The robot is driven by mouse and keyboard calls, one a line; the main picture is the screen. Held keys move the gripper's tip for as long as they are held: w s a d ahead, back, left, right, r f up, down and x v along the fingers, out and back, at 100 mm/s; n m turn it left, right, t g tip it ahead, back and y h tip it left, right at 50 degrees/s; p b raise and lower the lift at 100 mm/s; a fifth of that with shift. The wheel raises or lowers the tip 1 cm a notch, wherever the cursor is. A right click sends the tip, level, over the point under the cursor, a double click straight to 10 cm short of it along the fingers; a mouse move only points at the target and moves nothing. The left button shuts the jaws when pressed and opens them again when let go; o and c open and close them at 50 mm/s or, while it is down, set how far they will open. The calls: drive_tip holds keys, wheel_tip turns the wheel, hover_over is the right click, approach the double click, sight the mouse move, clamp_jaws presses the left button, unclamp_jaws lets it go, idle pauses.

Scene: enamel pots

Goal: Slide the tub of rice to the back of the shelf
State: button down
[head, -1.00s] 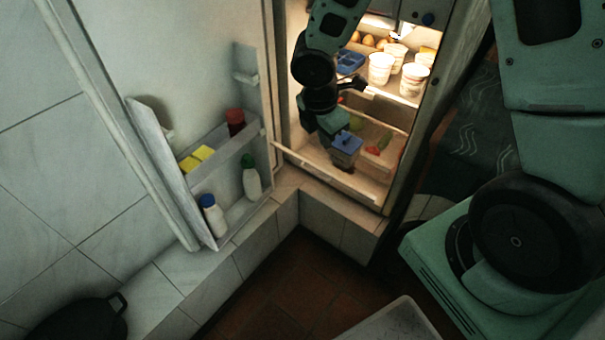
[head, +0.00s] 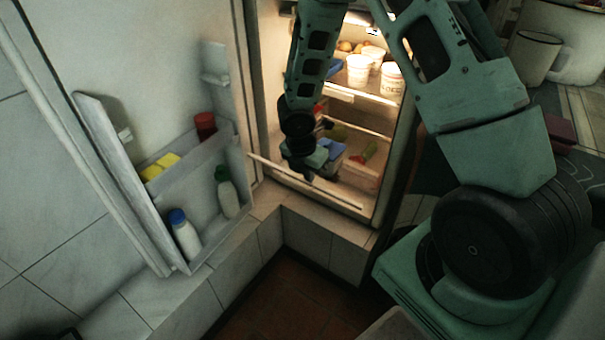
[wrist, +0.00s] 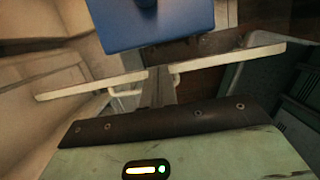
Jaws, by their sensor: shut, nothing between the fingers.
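A tub with a blue lid (head: 332,148), which I take as the tub of rice, stands low in the open fridge; no label is readable. In the head view my gripper partly hides it. In the wrist view its square blue lid (wrist: 150,22) with a round knob fills the top middle. My gripper (head: 308,176) is shut and empty, low at the front of the tub. In the wrist view its dark fingers (wrist: 160,88) are together, just below the lid's near edge in the picture. I cannot tell whether they touch the tub.
White cups (head: 357,70) stand on the shelf above. A pale rail (head: 305,184) crosses the fridge front. Red and green items (head: 368,152) lie right of the tub. The open door holds bottles (head: 185,235) at left. The fridge's right wall (head: 400,165) is close.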

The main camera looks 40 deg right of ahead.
drive_tip(key=shift+w+d+r, duration=0.1)
drive_tip(key=shift+w+d, duration=0.1)
drive_tip(key=shift+d, duration=0.35)
drive_tip(key=shift+w+d, duration=0.2)
drive_tip(key=shift+d, duration=0.3)
drive_tip(key=d+p, duration=0.1)
drive_tip(key=d, duration=0.1)
drive_tip(key=w+d+p, duration=0.1)
drive_tip(key=d+p, duration=0.1)
drive_tip(key=w+d+p, duration=0.1)
drive_tip(key=d+p, duration=0.1)
drive_tip(key=shift+w+d+r, duration=0.2)
drive_tip(key=shift+d, duration=0.15)
drive_tip(key=shift+w+d+f, duration=0.1)
drive_tip(key=shift+d+f, duration=0.1)
drive_tip(key=shift+d, duration=0.15)
